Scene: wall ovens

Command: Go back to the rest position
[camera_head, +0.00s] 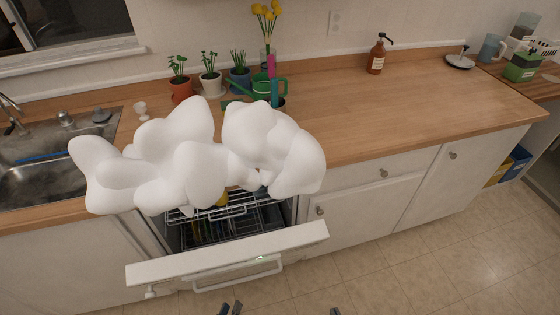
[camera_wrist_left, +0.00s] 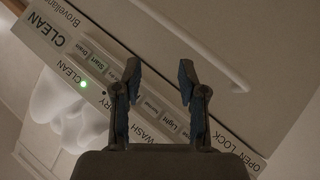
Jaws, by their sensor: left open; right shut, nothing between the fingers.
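My left gripper (camera_head: 230,308) shows only its fingertips at the bottom edge of the head view, in front of the dishwasher door (camera_head: 190,268). In the left wrist view it is open and empty (camera_wrist_left: 160,88), with its two fingers apart over the door's control panel (camera_wrist_left: 110,75). A green light (camera_wrist_left: 84,84) glows there beside the word CLEAN. My right gripper (camera_head: 335,311) shows as a small dark tip at the bottom edge, shut and empty. The arms themselves are out of view.
The dishwasher door is partly open, showing wire racks (camera_head: 235,212). White puffy clouds (camera_head: 190,160) hang over the opening and hide part of the counter (camera_head: 400,110). The sink (camera_head: 45,180) is left. The tiled floor (camera_head: 400,270) is clear at right.

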